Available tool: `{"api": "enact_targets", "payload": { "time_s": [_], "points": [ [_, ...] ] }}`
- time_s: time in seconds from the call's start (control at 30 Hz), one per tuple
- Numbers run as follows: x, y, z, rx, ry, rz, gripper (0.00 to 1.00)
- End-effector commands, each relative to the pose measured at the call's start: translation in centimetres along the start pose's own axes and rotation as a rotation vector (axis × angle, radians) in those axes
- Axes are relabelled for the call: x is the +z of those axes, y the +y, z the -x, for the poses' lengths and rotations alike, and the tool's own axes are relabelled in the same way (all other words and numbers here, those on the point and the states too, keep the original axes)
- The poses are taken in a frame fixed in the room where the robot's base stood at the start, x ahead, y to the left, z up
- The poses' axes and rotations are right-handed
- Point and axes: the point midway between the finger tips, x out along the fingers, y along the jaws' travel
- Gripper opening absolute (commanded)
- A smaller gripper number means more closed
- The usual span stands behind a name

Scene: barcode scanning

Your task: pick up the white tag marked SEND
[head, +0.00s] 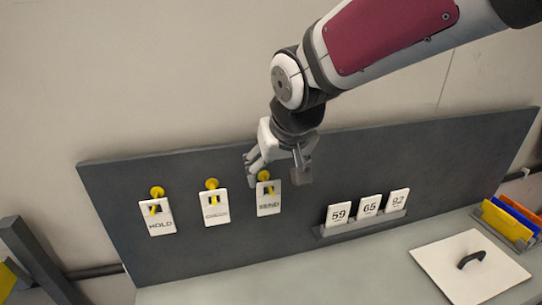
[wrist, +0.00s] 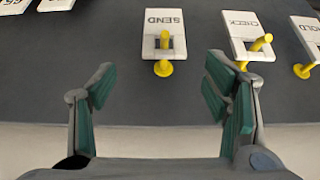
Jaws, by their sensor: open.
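The white tag marked SEND (head: 268,199) hangs from a yellow peg (head: 264,176) on the upright dark grey board, the rightmost of the three hanging tags. In the wrist view the SEND tag (wrist: 164,25) appears upside down at the top middle, with its yellow peg (wrist: 163,68) through the slot. My gripper (head: 275,168) is at the SEND peg, in front of the board's upper part. In the wrist view my gripper (wrist: 162,95) is open and empty, its green-padded fingers left and right of the line to the peg. The tag is not between the pads.
The CHECK tag (head: 215,207) and HOLD tag (head: 157,216) hang on yellow pegs to the left. Number cards 59 (head: 338,214), 65 (head: 370,206) and 92 (head: 398,200) stand on a ledge to the right. A white panel with a black handle (head: 470,265) lies on the table.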

Motion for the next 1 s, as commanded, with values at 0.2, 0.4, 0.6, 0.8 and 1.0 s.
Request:
{"api": "enact_targets", "payload": {
  "time_s": [0.2, 0.4, 0.6, 0.8, 1.0],
  "points": [
    [0.0, 0.0, -2.0, 0.001, -0.001, 0.0, 0.7],
    [-0.1, -0.3, -3.7, 0.001, -0.004, 0.001, 0.7],
    [-0.2, -0.5, -6.4, 0.001, -0.003, -0.001, 0.7],
    [-0.3, -0.5, -7.3, 0.0, 0.0, 0.0, 0.7],
    [-0.3, -0.5, -7.3, 0.0, 0.001, 0.0, 0.61]
  ]
}}
